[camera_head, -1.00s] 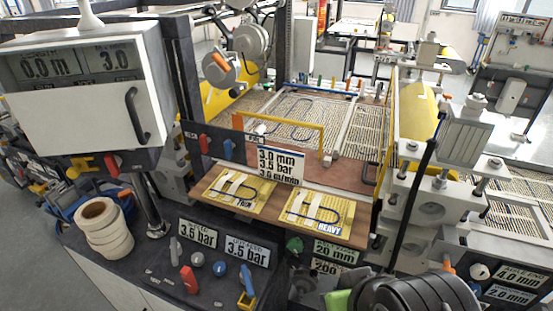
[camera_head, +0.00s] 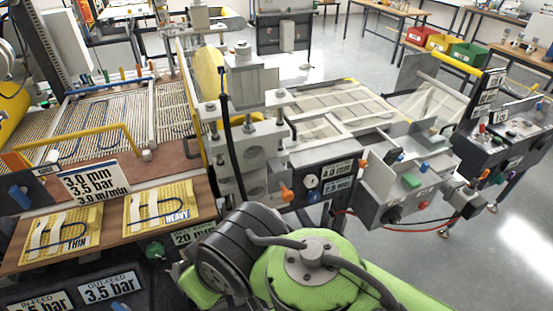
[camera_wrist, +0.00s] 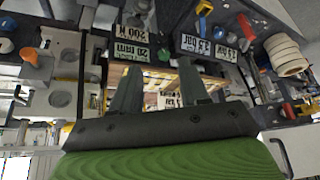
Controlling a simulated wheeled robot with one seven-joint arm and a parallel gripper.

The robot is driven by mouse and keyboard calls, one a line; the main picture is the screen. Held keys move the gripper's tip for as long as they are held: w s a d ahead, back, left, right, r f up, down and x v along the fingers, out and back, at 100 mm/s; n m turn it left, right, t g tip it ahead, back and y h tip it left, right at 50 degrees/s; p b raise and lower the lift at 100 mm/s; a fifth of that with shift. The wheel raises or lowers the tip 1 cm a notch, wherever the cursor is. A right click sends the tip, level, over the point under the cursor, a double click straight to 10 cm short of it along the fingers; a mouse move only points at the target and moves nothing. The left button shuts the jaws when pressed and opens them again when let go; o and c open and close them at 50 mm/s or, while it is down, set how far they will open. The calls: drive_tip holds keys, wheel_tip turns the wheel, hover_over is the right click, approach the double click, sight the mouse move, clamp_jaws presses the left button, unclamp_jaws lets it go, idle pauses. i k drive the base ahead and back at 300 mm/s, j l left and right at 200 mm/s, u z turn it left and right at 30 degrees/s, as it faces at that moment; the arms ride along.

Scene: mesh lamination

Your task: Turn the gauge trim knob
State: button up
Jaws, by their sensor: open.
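The gauge panel (camera_head: 325,180) in the middle of the head view carries two readouts, about 4.0 mm (camera_head: 337,168) and 2.0 mm (camera_head: 338,186). Beside them are a white knob (camera_head: 312,181), a blue knob (camera_head: 313,197) and an orange knob (camera_head: 287,193). I cannot read which one is the gauge trim knob. My gripper (camera_wrist: 160,85) shows in the wrist view, its two dark fingers apart with nothing held between them. It faces the lamination bench, with upside-down readouts beyond; it is apart from the gauge panel. The head view does not show the fingers.
A wooden board (camera_head: 110,235) with THIN and HEAVY sample cards lies at left. A green knob (camera_head: 155,250) sits below it. Rolls of tape (camera_wrist: 287,55) show in the wrist view. A grey machine box (camera_head: 400,190) stands right of the panel; open floor lies at far right.

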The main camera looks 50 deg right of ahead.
sight(362, 164)
drive_tip(key=k+l+z, duration=0.35)
drive_tip(key=k+l, duration=0.15)
drive_tip(key=l, duration=0.2)
drive_tip(key=k+l+z, duration=0.2)
drive_tip(key=k+l, duration=0.05)
drive_tip(key=l, duration=0.1)
